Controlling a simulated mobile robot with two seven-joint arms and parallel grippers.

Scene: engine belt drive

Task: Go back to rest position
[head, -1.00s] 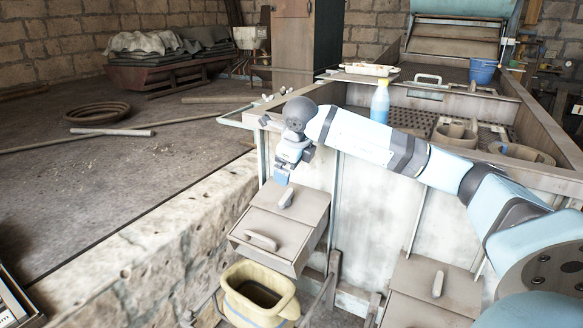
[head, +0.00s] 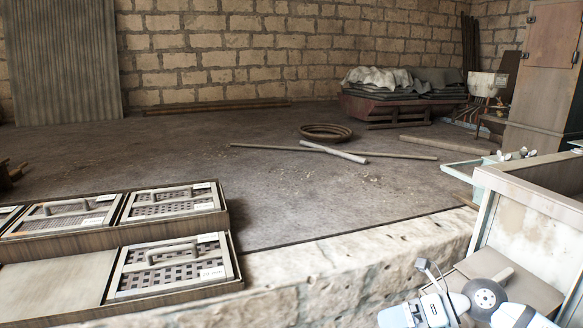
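My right arm shows only at the bottom right corner of the head view, over a box with a grey lid. My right gripper (head: 430,310) is at the lower edge and partly cut off. Its fingers do not show clearly, and I see nothing held in it. My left gripper and arm are not in this view.
Wooden trays with perforated metal panels (head: 172,268) sit at lower left. A pale stone ledge (head: 330,270) crosses the front. A framed bench (head: 520,230) stands at right. Beyond are poles (head: 333,152), a round ring (head: 326,132) and a loaded red cart (head: 385,107).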

